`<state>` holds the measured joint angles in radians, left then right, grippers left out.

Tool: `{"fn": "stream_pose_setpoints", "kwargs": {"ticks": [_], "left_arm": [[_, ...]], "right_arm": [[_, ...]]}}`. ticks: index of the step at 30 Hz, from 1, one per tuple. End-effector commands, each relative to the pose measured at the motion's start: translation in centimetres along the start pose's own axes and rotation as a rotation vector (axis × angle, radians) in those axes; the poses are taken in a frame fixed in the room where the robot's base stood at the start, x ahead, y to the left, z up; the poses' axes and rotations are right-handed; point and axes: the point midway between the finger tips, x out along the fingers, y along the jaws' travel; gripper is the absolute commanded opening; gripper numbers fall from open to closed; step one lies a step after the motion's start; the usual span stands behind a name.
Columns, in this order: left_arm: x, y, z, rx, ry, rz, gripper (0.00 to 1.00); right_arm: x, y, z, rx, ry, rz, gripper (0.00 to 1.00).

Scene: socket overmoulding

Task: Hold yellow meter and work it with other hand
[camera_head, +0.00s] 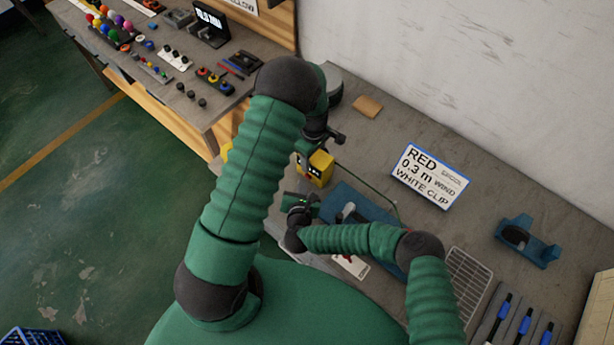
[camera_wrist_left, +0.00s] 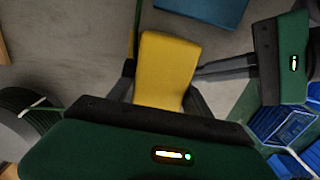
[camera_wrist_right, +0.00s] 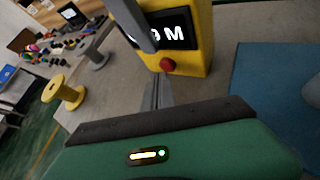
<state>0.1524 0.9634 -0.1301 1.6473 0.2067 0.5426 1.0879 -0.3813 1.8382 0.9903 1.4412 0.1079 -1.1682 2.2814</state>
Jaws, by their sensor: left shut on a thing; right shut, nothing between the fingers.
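The yellow meter (camera_head: 320,168) is gripped by my left gripper (camera_head: 311,152) above the grey bench. Its plain yellow back shows between the left fingers in the left wrist view (camera_wrist_left: 165,70). In the right wrist view, the meter (camera_wrist_right: 204,62) shows a dark display (camera_wrist_right: 175,32), partly covered by a grey finger, with "M" readable. A red button (camera_wrist_right: 167,65) sits below the display. My right gripper (camera_head: 297,205) is shut and empty. Its fingertips (camera_wrist_right: 150,80) point at the meter's button side, close to the button; contact cannot be told.
A green cord (camera_head: 370,192) runs from near the meter across a blue block (camera_head: 350,200). A sign (camera_head: 431,176) reads "RED 0.3 m WIND WHITE CLIP". A blue holder (camera_head: 527,241) and several blue-handled tools (camera_head: 525,321) lie right. A yellow spool (camera_wrist_right: 63,92) stands behind.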

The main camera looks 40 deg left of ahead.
Motion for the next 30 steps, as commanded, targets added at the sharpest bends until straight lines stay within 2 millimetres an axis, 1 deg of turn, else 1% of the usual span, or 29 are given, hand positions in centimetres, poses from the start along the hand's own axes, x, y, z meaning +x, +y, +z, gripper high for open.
{"fn": "stream_pose_setpoints", "kwargs": {"ticks": [30], "left_arm": [[-0.01, -0.03, 0.0, 0.0, 0.0, -0.001, 0.18]], "right_arm": [[0.7, -0.52, 0.54, 0.001, -0.001, -0.001, 0.0]]}}
